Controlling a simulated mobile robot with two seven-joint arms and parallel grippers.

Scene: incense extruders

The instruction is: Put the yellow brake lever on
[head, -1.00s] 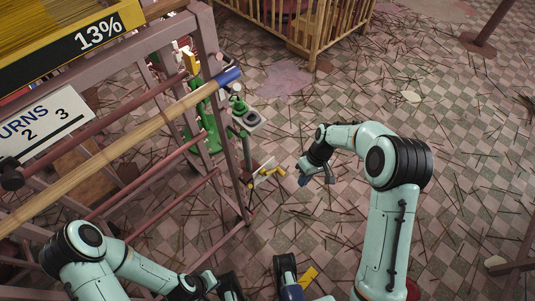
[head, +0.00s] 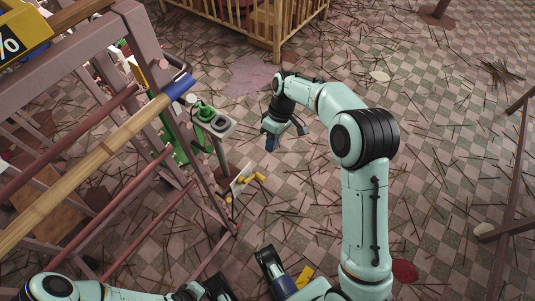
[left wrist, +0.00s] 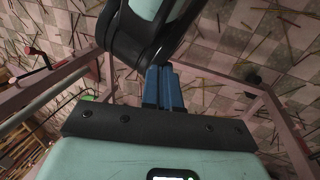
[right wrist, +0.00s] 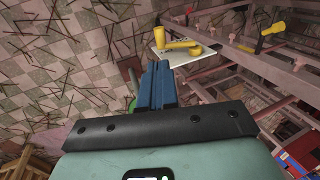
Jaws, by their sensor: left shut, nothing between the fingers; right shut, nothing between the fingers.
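A yellow lever-like part (head: 258,176) shows beside a white plate (head: 238,185) at the side of the rack in the head view. In the right wrist view, a yellow lever (right wrist: 184,47) lies across a white plate (right wrist: 160,36), just beyond my fingertips. Whether it is fastened there I cannot tell. My right gripper (head: 271,141) is shut and empty, pointing down, above and apart from the yellow part in the head view; its blue fingers show in its wrist view (right wrist: 157,82). My left gripper (left wrist: 163,86) is shut and empty, with an arm link close beyond its fingers.
A pinkish metal rack (head: 134,52) with rails fills the left. A green machine (head: 203,112) stands at its end, by a grey-topped post (head: 222,127). A wooden slatted crate (head: 262,29) is at the back.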

